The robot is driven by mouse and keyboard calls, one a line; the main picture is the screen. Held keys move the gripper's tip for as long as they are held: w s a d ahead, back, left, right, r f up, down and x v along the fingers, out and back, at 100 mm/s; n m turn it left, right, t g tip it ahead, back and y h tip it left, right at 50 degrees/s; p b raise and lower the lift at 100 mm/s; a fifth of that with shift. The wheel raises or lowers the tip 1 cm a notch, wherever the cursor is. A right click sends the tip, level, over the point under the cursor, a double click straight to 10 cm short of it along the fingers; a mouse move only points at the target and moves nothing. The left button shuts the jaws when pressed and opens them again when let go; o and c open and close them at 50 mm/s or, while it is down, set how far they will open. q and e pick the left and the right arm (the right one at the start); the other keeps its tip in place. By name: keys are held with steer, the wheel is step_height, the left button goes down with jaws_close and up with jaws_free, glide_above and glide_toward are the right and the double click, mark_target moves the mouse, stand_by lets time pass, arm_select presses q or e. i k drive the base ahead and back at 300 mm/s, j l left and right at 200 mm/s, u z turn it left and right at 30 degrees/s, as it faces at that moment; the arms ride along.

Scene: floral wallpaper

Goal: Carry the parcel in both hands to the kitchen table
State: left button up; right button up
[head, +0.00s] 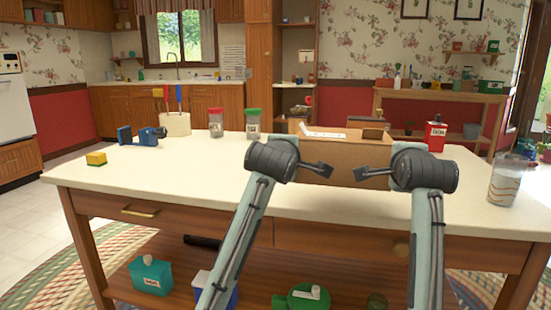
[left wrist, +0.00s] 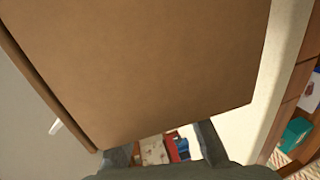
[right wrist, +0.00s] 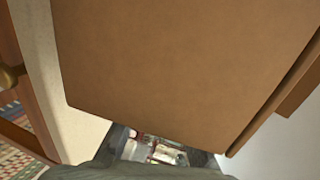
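The parcel, a brown cardboard box (head: 345,152), is upright on the white-topped wooden table (head: 150,172), right of centre in the head view. A white strip and a dark patch show on its top. My left gripper (head: 325,170) is in front of its near face, towards the left; my right gripper (head: 362,174) is towards the right. The parcel also fills much of the left wrist view (left wrist: 150,70) and the right wrist view (right wrist: 180,70). In both, the fingers are spread with a gap between them. I cannot tell whether they touch the parcel.
Two jars (head: 216,122) (head: 253,124), a utensil holder (head: 175,124), a blue tool (head: 143,136) and a yellow block (head: 96,158) stand left. A red can (head: 435,135) and a patterned cup (head: 504,180) stand right. The table's front left is clear.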

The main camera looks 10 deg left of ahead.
mark_target(239, 174)
steer(key=i+j, duration=0.1)
steer(key=j, duration=0.25)
steer(key=i+j, duration=0.15)
steer(key=j, duration=0.25)
steer(key=i+j, duration=0.1)
steer(key=j, duration=0.25)
steer(key=i+j, duration=0.1)
steer(key=j, duration=0.25)
